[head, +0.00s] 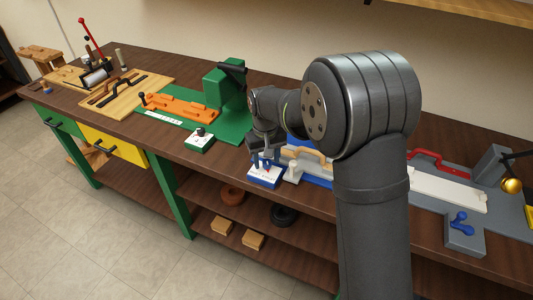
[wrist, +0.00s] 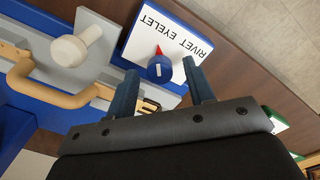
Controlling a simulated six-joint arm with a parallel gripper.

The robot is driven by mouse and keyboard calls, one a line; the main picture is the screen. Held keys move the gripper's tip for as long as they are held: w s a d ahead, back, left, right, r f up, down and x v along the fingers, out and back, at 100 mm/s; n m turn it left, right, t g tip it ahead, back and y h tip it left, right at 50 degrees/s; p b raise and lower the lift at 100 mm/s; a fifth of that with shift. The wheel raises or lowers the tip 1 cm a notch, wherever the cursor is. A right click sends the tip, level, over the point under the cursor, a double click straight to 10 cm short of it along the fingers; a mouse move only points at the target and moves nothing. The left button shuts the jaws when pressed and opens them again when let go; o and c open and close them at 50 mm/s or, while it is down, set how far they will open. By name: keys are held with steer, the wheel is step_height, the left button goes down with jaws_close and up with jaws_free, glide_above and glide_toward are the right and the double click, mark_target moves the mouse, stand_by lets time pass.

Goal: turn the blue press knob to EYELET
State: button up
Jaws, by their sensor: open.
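The blue press knob (wrist: 160,70) has a white mark on top and a red pointer (wrist: 158,50). It sits on a white plate (wrist: 140,45) lettered RIVET and EYELET, upside down in the wrist view. The pointer aims up in that view, toward the lettering; I cannot tell exactly which word it marks. My gripper (wrist: 160,74) is open, its two blue fingers on either side of the knob, with gaps visible. In the head view my gripper (head: 265,160) is over the white-topped blue box (head: 263,182), where the fingers largely hide the knob.
A cream post (wrist: 70,50) and a tan curved handle (wrist: 50,95) stand close beside the plate. A green box with a dark knob (head: 200,140) is to the left on the bench. A grey block with a blue knob (head: 463,235) is to the right.

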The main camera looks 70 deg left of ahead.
mark_target(265, 162)
step_height(265, 162, up, 17)
steer(key=shift+s+r, duration=0.2)
steer(key=shift+s, duration=0.05)
stand_by(0.7)
steer(key=f, duration=1.7)
steer(key=shift+w+f, duration=0.25)
